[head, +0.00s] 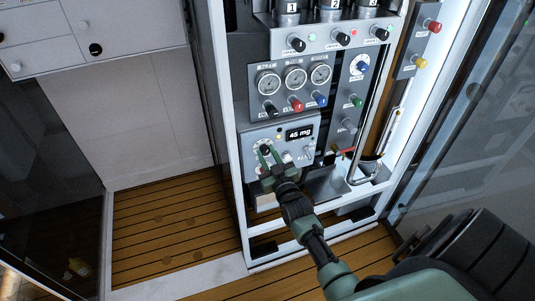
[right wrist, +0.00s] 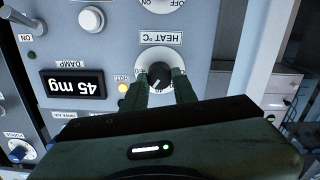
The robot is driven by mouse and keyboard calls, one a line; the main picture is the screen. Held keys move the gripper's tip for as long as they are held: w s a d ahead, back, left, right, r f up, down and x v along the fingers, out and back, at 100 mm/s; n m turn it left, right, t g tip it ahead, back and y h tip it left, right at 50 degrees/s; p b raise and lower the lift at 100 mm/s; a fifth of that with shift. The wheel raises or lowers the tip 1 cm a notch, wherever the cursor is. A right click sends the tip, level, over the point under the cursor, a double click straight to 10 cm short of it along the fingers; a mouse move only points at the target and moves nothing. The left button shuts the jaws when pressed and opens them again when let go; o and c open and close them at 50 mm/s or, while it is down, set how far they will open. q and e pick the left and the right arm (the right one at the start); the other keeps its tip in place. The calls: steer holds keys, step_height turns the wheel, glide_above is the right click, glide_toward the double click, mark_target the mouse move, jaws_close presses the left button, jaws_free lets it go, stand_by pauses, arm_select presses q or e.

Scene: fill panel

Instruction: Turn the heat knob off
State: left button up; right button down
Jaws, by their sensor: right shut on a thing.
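The heat knob (right wrist: 158,72) is a black knob on a white round dial, under a "HEAT °C" label that reads upside down in the right wrist view. My right gripper (right wrist: 160,82) has one finger on each side of it and is shut on it. In the head view my right gripper (head: 268,161) reaches up to the lower left of the grey panel (head: 286,127), and its fingers mostly cover the knob there. The angle of the knob against its scale is too small to read surely. My left gripper is not in view.
A "45 mg" display (head: 300,133) sits right of the gripper. Above are several gauges (head: 295,77) and coloured knobs. A bent metal pipe (head: 372,160) and the white frame stand at the right. The wooden floor (head: 165,245) at left is mostly clear.

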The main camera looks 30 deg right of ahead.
steer(key=n, duration=0.2)
steer(key=shift+n, duration=0.4)
steer(key=n, duration=0.2)
steer(key=shift+f+n, duration=0.1)
steer(key=shift+n, duration=0.2)
steer(key=n+b, duration=0.1)
steer(key=n, duration=0.4)
steer(key=shift+a+f+n, duration=0.1)
steer(key=shift+n, duration=0.2)
steer(key=n+b, duration=0.1)
steer(key=n, duration=0.2)
steer(key=shift+f+n, duration=0.1)
steer(key=shift+n, duration=0.2)
steer(key=n+b, duration=0.2)
steer(key=n, duration=0.2)
steer(key=shift+f+n, duration=0.1)
steer(key=shift+n, duration=0.2)
steer(key=shift+n+b, duration=0.55)
steer(key=shift+n, duration=0.65)
steer(key=shift+n+b, duration=0.4)
steer(key=shift+n, duration=1.1)
